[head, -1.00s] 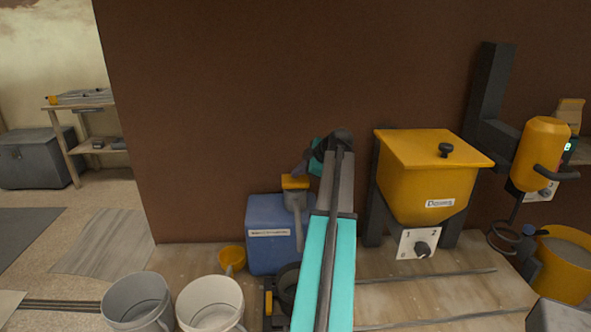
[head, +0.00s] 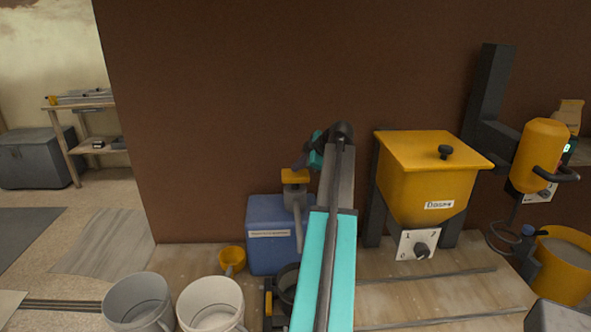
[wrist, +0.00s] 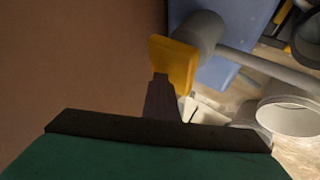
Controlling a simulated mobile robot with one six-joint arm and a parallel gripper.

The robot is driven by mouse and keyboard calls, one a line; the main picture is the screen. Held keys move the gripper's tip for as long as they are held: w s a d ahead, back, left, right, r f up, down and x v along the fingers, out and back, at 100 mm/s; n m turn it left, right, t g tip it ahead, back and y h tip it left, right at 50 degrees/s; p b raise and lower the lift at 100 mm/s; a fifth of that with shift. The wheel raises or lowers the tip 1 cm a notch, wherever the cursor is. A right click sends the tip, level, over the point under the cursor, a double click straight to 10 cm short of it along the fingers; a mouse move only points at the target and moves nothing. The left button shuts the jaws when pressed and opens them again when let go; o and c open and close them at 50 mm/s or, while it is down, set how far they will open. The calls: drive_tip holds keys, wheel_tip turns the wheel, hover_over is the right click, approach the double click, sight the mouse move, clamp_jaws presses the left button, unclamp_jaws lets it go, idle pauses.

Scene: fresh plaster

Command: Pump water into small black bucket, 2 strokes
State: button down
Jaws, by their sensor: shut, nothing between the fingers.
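The blue water canister (head: 262,258) stands against the brown wall, with a hand pump on top. The pump's yellow head (head: 295,176) sits above a grey collar, and its grey spout (head: 299,228) slopes down toward the small black bucket (head: 286,278). My arm hides part of that bucket. My gripper (head: 300,163) is shut and empty just above the yellow head. In the wrist view my gripper (wrist: 162,82) has its fingertips at the yellow head (wrist: 172,60); whether they touch it is unclear.
A grey bucket (head: 137,300), a white bucket (head: 211,303) and a small yellow cup (head: 232,258) stand left of the black bucket. A yellow hopper (head: 425,180) with a dial stands right of my arm. A yellow mixer (head: 541,155) hangs farther right over a yellow tub (head: 565,270).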

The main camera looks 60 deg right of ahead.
sight(297, 174)
drive_tip(key=shift+r+p, duration=0.3)
drive_tip(key=shift+r, duration=1.05)
wheel_tip(297, 174, up, 5)
drive_tip(key=shift+p, duration=0.65)
drive_tip(key=shift+w, duration=0.1)
idle(2.2)
